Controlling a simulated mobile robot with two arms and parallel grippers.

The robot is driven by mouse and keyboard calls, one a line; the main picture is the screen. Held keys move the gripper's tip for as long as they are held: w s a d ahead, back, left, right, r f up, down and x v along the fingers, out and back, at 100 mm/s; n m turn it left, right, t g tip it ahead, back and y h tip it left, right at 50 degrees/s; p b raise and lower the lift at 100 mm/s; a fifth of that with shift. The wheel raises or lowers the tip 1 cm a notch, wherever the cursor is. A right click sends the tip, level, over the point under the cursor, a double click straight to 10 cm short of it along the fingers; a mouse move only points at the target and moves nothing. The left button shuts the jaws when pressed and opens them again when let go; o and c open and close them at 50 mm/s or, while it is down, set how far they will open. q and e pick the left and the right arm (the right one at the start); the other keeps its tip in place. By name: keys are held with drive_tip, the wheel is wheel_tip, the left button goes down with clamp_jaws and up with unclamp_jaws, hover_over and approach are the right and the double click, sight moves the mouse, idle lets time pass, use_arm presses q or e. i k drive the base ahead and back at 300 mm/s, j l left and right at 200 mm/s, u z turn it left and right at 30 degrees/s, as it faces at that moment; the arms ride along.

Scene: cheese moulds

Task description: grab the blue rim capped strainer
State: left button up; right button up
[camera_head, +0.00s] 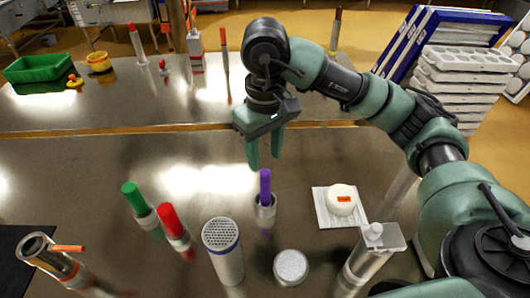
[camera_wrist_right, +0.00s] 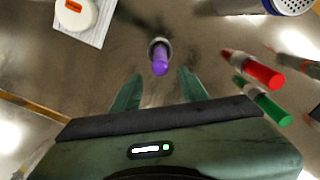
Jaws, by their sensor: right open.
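The strainer (camera_head: 228,264) is a pale upright cylinder with a perforated grey cap, standing on the near table left of centre in the head view. Its perforated top with a blue rim shows at the upper right edge of the right wrist view (camera_wrist_right: 290,6), partly cut off. My right gripper (camera_head: 265,155) is open and empty, pointing down above the table, behind and to the right of the strainer. In the right wrist view its two fingers (camera_wrist_right: 160,90) are apart, with nothing between them. My left gripper is not in view.
A purple-handled tool (camera_head: 265,187) stands in a small metal cup between gripper and strainer. Green (camera_head: 134,196) and red (camera_head: 170,218) handled tools are left. A round perforated disc (camera_head: 291,267), a white cheese (camera_head: 341,198) and a metal cylinder (camera_head: 365,262) are right.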

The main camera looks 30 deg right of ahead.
sight(220, 235)
drive_tip(key=k+j, duration=0.5)
drive_tip(key=k, duration=0.2)
drive_tip(key=k+j, duration=0.45)
drive_tip(key=k, duration=0.2)
